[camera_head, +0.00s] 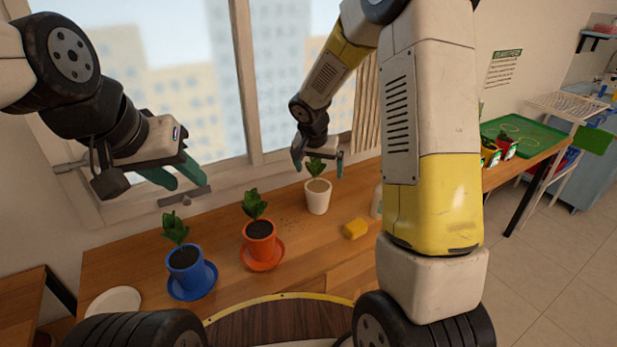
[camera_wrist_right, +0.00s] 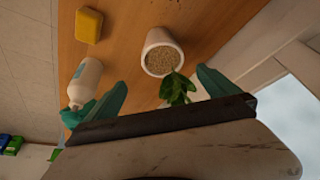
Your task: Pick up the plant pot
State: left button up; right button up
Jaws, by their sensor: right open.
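A white plant pot (camera_head: 318,199) with pale soil and a small green plant stands upright on the wooden table, below the window. In the right wrist view the white pot (camera_wrist_right: 162,54) is ahead of the fingers, its leaves reaching between them. My right gripper (camera_head: 319,161) is open above the pot, its green fingers on either side of the plant's top; it also shows in the right wrist view (camera_wrist_right: 155,92). A blue pot (camera_head: 185,268) and an orange pot (camera_head: 259,241), each with a plant, stand on saucers to the left. My left gripper (camera_head: 190,178) is raised and empty, its green fingers apart.
A yellow sponge (camera_head: 356,229) lies right of the white pot. A white bottle (camera_wrist_right: 86,82) stands nearby, partly hidden behind my arm in the head view. A white saucer (camera_head: 113,303) is at the table's left end. A green tray (camera_head: 520,135) is far right.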

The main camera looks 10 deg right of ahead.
aim_at(318, 185)
jog(key=x, duration=0.5)
jog(key=a+x, duration=0.1)
jog(key=x, duration=0.1)
jog(key=shift+w+d+f, duration=0.1)
jog(key=shift+w+f, duration=0.05)
jog(key=shift+f, duration=0.3)
jog(key=shift+c, duration=0.2)
jog(key=shift+r, duration=0.1)
jog(key=c, duration=2)
